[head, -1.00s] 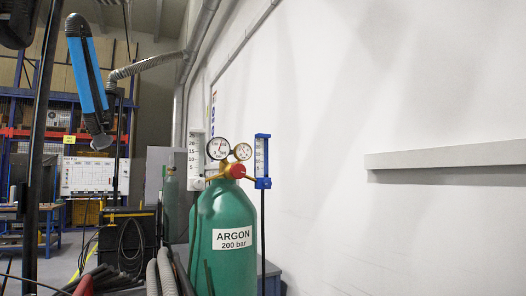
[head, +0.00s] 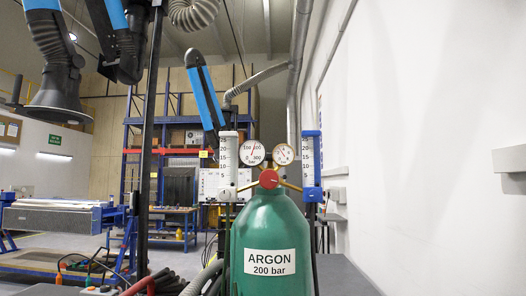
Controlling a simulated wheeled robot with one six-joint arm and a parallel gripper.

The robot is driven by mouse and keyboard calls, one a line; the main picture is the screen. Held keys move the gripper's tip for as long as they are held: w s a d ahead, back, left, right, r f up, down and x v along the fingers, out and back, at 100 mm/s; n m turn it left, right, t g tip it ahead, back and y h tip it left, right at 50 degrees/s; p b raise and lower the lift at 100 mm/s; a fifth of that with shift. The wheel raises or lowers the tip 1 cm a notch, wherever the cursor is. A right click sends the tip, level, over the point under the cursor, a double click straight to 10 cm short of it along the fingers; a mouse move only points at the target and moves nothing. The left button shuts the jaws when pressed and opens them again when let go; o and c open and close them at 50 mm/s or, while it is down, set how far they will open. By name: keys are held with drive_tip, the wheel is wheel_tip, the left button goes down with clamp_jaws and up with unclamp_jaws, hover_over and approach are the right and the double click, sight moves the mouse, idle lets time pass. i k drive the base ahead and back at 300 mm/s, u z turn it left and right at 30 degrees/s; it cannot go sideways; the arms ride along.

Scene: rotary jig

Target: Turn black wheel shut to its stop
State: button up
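A green gas cylinder (head: 271,233) labelled "ARGON 200 bar" stands upright, its lower end cut off by the frame. A red round knob (head: 268,179) sits at its top, on brass fittings. Two round gauges (head: 252,152) (head: 284,154) are above the knob. A white-scaled flow tube (head: 228,160) stands to the left and a blue-framed one (head: 311,160) to the right. I cannot make out a black wheel in this view. My gripper is not in view.
A white wall (head: 430,120) runs along the right, with a pale ledge (head: 510,158) sticking out. Hoses (head: 170,284) lie at the lower left of the cylinder. A blue-legged workbench (head: 60,216) stands farther left. Fume extraction arms (head: 55,60) hang overhead.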

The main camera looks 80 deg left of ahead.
sight(268, 156)
drive_tip(key=u, duration=1.65)
drive_tip(key=i, duration=0.5)
drive_tip(key=u, duration=0.2)
